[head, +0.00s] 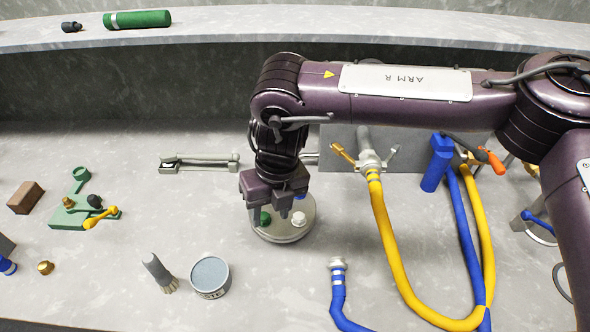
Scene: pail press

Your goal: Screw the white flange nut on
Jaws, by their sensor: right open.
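A small white piece (299,218), which looks like the white flange nut, sits on the right part of a round grey disc (290,237). I cannot tell whether it is threaded on anything. A green knob-like piece (265,218) shows on the left part of the same disc. My right gripper (271,215) points down over the disc, with its jaws open. One finger is close to the green piece and the other is left of the white piece. The gripper hides the back of the disc. My left gripper is not in view.
A yellow hose (384,228) and blue hoses (463,220) lie to the right. A green fixture (72,217) and brown block (26,197) are far left. A raised shelf (230,22) runs behind.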

